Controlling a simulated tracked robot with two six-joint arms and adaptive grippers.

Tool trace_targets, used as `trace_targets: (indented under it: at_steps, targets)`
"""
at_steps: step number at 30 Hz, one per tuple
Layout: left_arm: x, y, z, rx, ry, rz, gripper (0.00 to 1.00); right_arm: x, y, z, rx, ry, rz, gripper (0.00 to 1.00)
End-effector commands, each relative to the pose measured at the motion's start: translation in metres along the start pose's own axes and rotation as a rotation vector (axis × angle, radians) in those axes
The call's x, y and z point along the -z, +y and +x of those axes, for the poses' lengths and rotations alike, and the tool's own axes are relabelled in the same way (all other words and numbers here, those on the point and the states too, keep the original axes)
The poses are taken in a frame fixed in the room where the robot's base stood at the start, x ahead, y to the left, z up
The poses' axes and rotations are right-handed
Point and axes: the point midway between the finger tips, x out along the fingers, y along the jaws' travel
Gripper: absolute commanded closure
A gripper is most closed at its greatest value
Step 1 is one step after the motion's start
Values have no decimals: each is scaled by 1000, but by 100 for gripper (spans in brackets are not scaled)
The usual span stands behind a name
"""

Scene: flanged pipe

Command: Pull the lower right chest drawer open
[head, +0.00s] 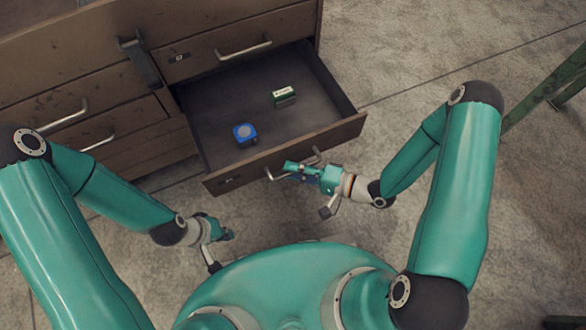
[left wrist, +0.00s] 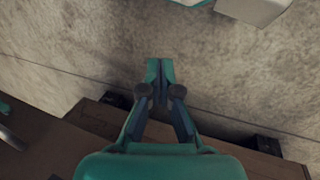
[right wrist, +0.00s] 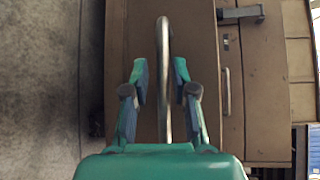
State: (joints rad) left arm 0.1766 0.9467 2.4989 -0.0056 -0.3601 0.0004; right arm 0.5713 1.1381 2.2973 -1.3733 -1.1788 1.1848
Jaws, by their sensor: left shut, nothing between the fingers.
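The lower right chest drawer (head: 342,134) stands well out from the chest in the head view, its inside in plain sight. A bar handle (head: 276,176) is on its front; it also shows upright in the right wrist view (right wrist: 163,60). My right gripper (head: 296,168) is at this handle. In the right wrist view its fingers (right wrist: 160,72) are apart, one on each side of the bar, with gaps visible. My left gripper (head: 230,236) is shut and empty, lower left of the drawer front; its fingertips meet in the left wrist view (left wrist: 160,68).
Inside the drawer lie a blue object (head: 245,133) and a green and white box (head: 284,97). The closed drawer above has a handle (head: 243,50). A dark latch bar (head: 139,58) hangs left of it. A green metal frame (head: 550,85) stands at the right. Floor is clear right of the drawer.

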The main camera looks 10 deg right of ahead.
Motion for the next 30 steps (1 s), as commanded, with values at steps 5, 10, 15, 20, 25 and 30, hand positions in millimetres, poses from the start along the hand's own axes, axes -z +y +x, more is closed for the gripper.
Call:
trace_targets:
  at_steps: [5,10,15,20,25,30]
  targets:
    - [0,0,0,0,0,0,100,0,-1,0,3,-1,0,63]
    - [0,0,-1,0,0,0,100,0,-2,0,4,-1,-1,63]
    - [0,0,-1,0,0,0,100,0,-2,-1,5,0,-1,63]
    - [0,0,-1,0,0,0,100,1,-2,-14,5,3,1,63]
    - [0,0,-1,0,0,0,100,2,-1,-44,4,6,0,63]
    - [0,0,-1,0,0,0,100,1,0,-79,2,6,0,63]
